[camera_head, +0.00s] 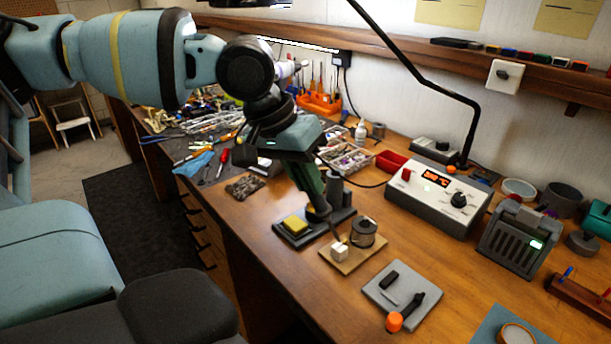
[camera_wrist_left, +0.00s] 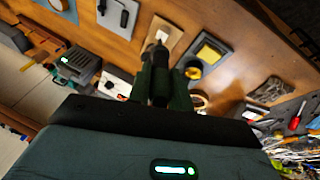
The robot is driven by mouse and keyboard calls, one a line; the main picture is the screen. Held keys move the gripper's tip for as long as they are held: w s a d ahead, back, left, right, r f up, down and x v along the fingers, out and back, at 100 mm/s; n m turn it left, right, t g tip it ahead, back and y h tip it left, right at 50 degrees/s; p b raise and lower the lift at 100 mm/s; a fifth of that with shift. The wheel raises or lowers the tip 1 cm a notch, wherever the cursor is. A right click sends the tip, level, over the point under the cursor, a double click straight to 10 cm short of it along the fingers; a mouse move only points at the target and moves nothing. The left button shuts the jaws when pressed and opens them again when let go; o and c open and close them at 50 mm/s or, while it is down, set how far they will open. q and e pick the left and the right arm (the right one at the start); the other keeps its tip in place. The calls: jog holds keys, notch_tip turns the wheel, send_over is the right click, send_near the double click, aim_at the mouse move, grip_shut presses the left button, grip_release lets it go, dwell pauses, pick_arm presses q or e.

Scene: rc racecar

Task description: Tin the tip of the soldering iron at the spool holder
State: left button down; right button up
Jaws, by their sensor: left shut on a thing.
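The spool holder is a small wooden board (camera_head: 340,257) carrying a grey solder spool (camera_head: 363,234) and a white block (camera_head: 339,251). It also shows at the top of the left wrist view, where the board (camera_wrist_left: 152,29) lies beyond the fingertips. My left gripper (camera_head: 314,196) points down between the sponge stand and this board, shut on the dark soldering iron (camera_wrist_left: 157,59). The iron extends past the green fingers toward the board. The fingers hide most of its handle, and whether its tip touches anything cannot be told. My right gripper is not in view.
A stand with a yellow sponge (camera_head: 295,225) is left of the board. The soldering station (camera_head: 437,196) is behind it to the right. Clutter fills the far left; bare wood lies between these things.

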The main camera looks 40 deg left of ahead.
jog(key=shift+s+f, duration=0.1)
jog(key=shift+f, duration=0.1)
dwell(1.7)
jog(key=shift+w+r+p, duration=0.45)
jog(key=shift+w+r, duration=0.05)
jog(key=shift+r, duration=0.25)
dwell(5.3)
